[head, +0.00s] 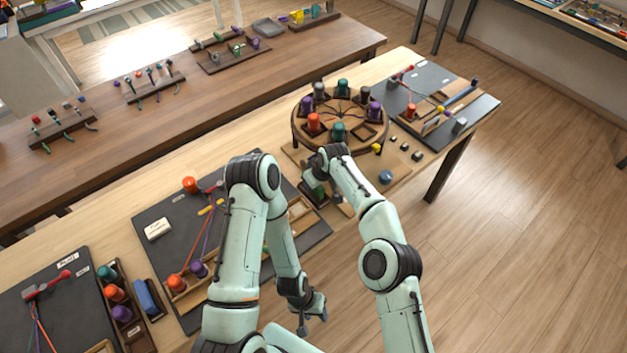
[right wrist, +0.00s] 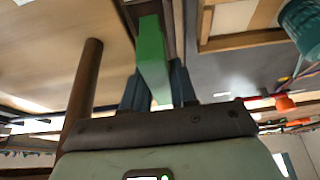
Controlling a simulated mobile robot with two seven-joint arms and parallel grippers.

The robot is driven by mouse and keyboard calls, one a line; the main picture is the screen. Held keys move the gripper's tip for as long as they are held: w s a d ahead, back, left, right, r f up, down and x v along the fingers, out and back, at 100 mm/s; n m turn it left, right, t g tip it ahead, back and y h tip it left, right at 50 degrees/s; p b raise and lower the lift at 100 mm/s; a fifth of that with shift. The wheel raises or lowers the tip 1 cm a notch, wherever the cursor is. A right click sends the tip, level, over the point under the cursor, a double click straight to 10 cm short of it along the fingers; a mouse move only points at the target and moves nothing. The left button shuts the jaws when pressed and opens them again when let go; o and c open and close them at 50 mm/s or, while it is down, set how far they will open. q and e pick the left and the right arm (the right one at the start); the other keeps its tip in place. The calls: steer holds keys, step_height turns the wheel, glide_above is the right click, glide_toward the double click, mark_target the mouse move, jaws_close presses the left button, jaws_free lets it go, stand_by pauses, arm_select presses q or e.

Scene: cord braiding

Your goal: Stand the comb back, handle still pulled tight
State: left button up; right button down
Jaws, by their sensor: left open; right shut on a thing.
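My right gripper (right wrist: 158,88) is shut on a green bar (right wrist: 153,55) that stands up between its two fingers in the right wrist view. I cannot tell whether this bar is the comb or a handle. In the head view the right arm reaches to a dark holder by the round braiding stand (head: 300,133), and the arm hides most of the grip. My left gripper (head: 314,306) is open and empty, hanging low in front of the table edge.
Another dark board (head: 438,92) with cords is at the far right end. A brown post (right wrist: 84,95) stands left of the right gripper.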

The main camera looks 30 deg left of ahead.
steer(key=shift+f, duration=0.95)
steer(key=c, duration=0.8)
jaws_free()
steer(key=shift+r, duration=0.1)
steer(key=shift+d+r, duration=0.1)
steer(key=shift+r, duration=0.1)
steer(key=b+v, duration=0.2)
steer(key=v, duration=0.4)
steer(key=shift+s+d+r, duration=0.15)
steer(key=shift+s+r, duration=0.05)
steer(key=shift+r, duration=0.05)
arm_select(q)
steer(key=shift+g, duration=0.3)
steer(key=s+f, duration=0.3)
steer(key=shift+s, duration=0.25)
arm_select(e)
steer(key=w+v, duration=0.1)
steer(key=v, duration=0.5)
steer(key=shift+s, duration=0.4)
